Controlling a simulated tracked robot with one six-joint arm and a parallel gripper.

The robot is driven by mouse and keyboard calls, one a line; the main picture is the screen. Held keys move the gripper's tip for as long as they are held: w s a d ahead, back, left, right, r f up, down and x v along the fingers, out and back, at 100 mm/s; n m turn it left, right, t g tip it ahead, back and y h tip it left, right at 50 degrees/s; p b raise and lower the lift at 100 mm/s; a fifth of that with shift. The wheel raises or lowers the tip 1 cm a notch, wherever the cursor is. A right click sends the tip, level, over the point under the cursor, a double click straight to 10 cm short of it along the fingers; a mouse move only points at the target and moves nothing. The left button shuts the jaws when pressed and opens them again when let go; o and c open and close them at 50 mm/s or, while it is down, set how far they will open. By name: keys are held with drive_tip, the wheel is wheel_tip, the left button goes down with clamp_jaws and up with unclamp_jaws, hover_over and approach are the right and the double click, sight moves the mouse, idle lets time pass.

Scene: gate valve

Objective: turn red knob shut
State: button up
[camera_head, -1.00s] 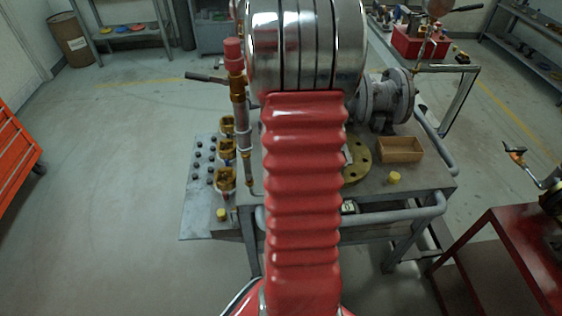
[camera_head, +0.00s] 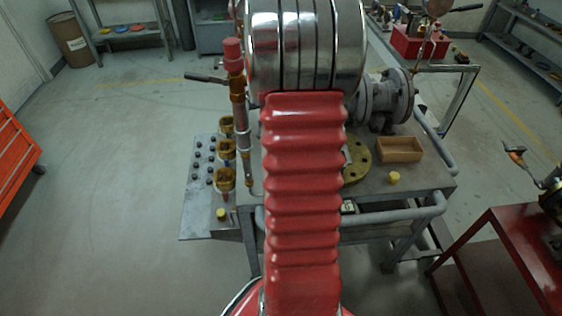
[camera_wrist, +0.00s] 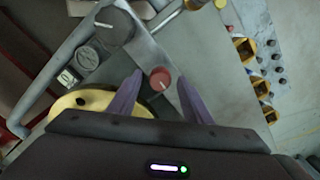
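The red knob (camera_wrist: 160,78) shows in the wrist view, a small round red cap with a pale mark on its face, on the grey bench surface. My gripper (camera_wrist: 158,82) has its two purple-grey fingers apart, one to the left and one to the right of the knob in the picture. The fingers look open, with a gap on both sides of the knob. I cannot tell how far above the knob the fingertips are. In the head view my arm hides the knob and the gripper.
In the wrist view a dark round knob (camera_wrist: 114,27) and a gauge (camera_wrist: 88,58) sit at upper left, near a yellow flange (camera_wrist: 70,103). The head view shows the bench (camera_head: 415,178), a wooden box (camera_head: 400,150) and a red pipe fitting (camera_head: 233,55).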

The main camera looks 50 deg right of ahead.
wheel_tip(320, 180, up, 14)
drive_tip(key=shift+f, duration=0.15)
idle(0.7)
drive_tip(key=shift+s, duration=0.15)
idle(0.6)
